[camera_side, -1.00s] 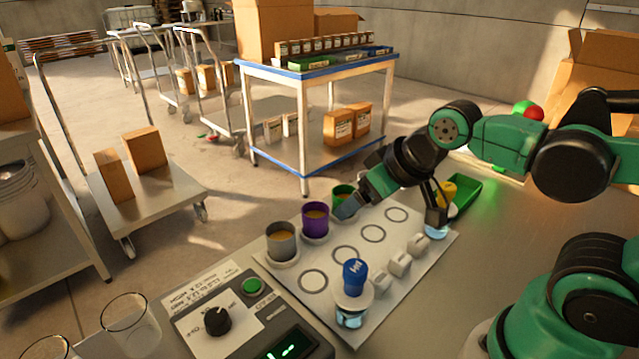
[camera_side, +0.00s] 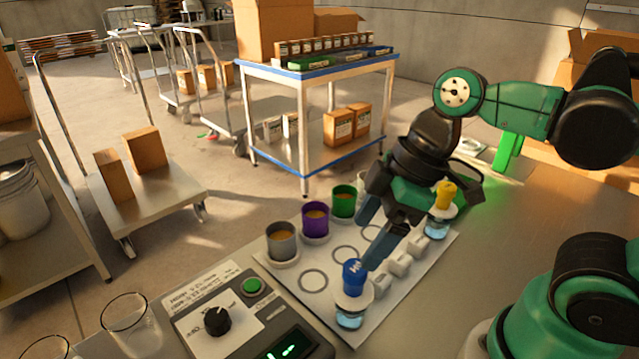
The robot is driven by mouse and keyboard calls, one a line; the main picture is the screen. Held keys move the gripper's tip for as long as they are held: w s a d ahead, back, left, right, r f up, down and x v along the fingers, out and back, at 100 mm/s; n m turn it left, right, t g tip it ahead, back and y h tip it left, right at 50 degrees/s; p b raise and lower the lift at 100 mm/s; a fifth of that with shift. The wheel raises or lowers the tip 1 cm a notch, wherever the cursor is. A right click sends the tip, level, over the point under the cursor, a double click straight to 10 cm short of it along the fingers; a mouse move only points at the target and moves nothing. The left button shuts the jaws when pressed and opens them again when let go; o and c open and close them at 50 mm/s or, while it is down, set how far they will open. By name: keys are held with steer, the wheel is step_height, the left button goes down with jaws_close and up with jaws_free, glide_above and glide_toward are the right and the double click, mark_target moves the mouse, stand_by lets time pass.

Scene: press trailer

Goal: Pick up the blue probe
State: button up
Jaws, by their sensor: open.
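The blue probe (camera_side: 353,276) stands upright in a white-collared clear holder (camera_side: 350,318) at the front corner of the white mat (camera_side: 312,300). My gripper (camera_side: 368,247) is open and empty. It points down over the mat, just behind and to the right of the blue probe's top. One finger overlaps the probe's edge in the picture, so I cannot tell whether they touch. The yellow probe (camera_side: 445,195) stands in a similar holder at the mat's far right, beside my gripper's body.
Grey (camera_side: 282,241), purple (camera_side: 315,222) and green (camera_side: 344,201) cups stand along the mat's back edge. Several small white blocks (camera_side: 398,262) line its right side. A control box with a dial (camera_side: 217,320) and green button (camera_side: 252,287) sits at left. Empty glasses (camera_side: 131,322) stand further left.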

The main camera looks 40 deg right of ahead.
mark_target(355, 267)
step_height(355, 267, down, 3)
steer(key=shift+x, duration=2.8)
jaws_close()
steer(key=shift+r, duration=0.25)
